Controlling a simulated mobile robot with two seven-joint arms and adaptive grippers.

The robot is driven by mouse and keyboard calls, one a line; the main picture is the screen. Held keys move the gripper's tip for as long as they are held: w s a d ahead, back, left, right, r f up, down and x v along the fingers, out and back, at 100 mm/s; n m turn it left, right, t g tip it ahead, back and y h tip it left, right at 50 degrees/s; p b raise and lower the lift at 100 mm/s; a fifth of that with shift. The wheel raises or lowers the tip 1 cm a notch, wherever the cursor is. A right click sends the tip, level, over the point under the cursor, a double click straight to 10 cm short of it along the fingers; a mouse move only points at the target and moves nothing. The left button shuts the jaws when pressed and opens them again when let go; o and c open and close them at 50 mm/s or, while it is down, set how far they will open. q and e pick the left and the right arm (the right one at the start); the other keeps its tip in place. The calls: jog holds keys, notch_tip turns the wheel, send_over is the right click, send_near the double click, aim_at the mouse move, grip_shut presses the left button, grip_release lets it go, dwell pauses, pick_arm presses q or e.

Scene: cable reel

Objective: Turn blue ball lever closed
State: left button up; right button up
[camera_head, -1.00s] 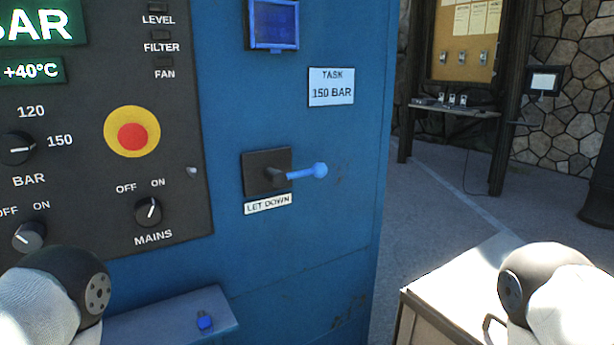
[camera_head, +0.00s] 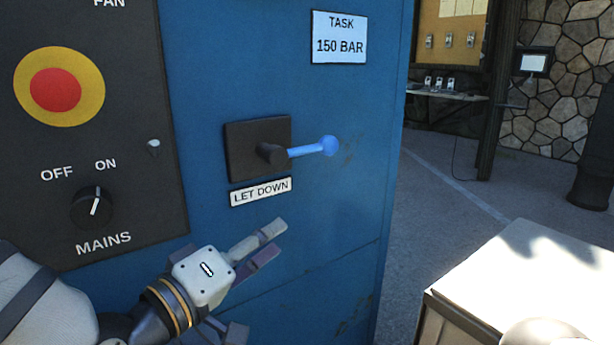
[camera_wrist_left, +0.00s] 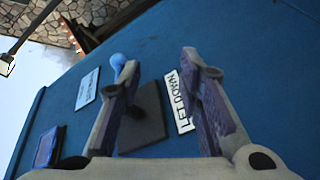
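The blue ball lever (camera_head: 329,146) sticks out to the right, nearly level, from a dark square plate (camera_head: 238,150) on the blue cabinet, above the "LET DOWN" label (camera_head: 260,191). My left gripper (camera_head: 267,244) is below and a little left of the ball, apart from the lever, with its fingers spread and empty. In the left wrist view the blue ball (camera_wrist_left: 118,61) shows just past the tip of one finger, and the finger hides part of the lever. The label (camera_wrist_left: 179,101) shows between the fingers. My right gripper is not in view.
The cabinet's dark control panel with a red button (camera_head: 56,89) and the MAINS knob (camera_head: 92,207) is at the left. A "150 BAR" sign (camera_head: 339,37) is above the lever. A light-topped box (camera_head: 530,275) stands at the lower right. Floor shows between.

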pick_arm(q)
jog(key=t+h, duration=0.2)
send_near(308, 147)
jog(key=shift+y, duration=0.3)
jog(key=x, duration=1)
jog(key=shift+s+d+f, duration=0.1)
jog(key=shift+d+f, duration=0.05)
jog(key=shift+f, duration=0.15)
jog(key=shift+c, duration=0.4)
grip_shut()
